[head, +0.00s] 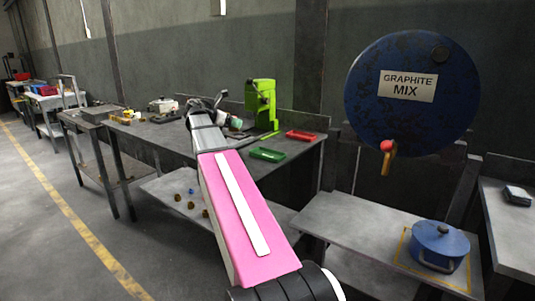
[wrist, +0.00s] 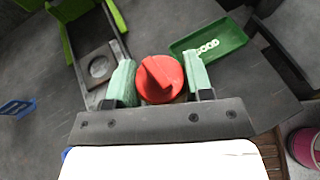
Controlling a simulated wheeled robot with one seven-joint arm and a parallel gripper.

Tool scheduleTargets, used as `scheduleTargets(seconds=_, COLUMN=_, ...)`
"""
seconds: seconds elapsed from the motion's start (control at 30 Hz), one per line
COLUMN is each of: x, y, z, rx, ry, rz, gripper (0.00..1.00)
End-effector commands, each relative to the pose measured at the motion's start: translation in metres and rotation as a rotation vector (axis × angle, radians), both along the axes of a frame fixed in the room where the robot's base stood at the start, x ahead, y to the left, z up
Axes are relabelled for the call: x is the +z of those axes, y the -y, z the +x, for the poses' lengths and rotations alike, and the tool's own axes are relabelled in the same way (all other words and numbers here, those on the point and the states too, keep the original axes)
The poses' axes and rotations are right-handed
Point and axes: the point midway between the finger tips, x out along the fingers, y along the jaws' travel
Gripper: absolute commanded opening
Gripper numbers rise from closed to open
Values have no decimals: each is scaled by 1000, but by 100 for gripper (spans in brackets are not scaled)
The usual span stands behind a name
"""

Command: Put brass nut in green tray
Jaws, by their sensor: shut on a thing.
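My gripper (wrist: 161,82) is shut on a round red piece with a raised ridge (wrist: 160,78), held between its two pale green fingertips. No brass shows clearly on it; its underside is hidden. In the head view my gripper (head: 235,122) is over the workbench, left of the green tray. The green tray (wrist: 232,42), marked GOOD, lies beyond and right of the held piece in the wrist view. It also shows in the head view (head: 267,154), on the bench, and looks empty. Small brass-coloured pieces (head: 190,205) lie on the lower shelf.
A green press (head: 262,104) stands at the back of the bench (head: 165,137), near my gripper. A red tray (head: 301,135) lies behind the green tray. A blue graphite drum (head: 410,118) and a blue pot (head: 440,245) are at right.

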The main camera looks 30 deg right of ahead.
Motion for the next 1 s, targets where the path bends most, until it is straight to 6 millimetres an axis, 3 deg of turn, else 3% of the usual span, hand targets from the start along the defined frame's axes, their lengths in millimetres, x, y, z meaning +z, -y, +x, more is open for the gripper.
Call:
scheduleTargets(seconds=0.53, x=-58, y=85, z=-46, rx=-1, ry=-2, rz=-1, gripper=7)
scheduleTargets(seconds=0.7, x=-66, y=97, z=-51, rx=1, ry=-1, rz=-1, gripper=7)
scheduleTargets(seconds=1.0, x=-85, y=99, z=-52, rx=1, ry=-2, rz=0, gripper=7)
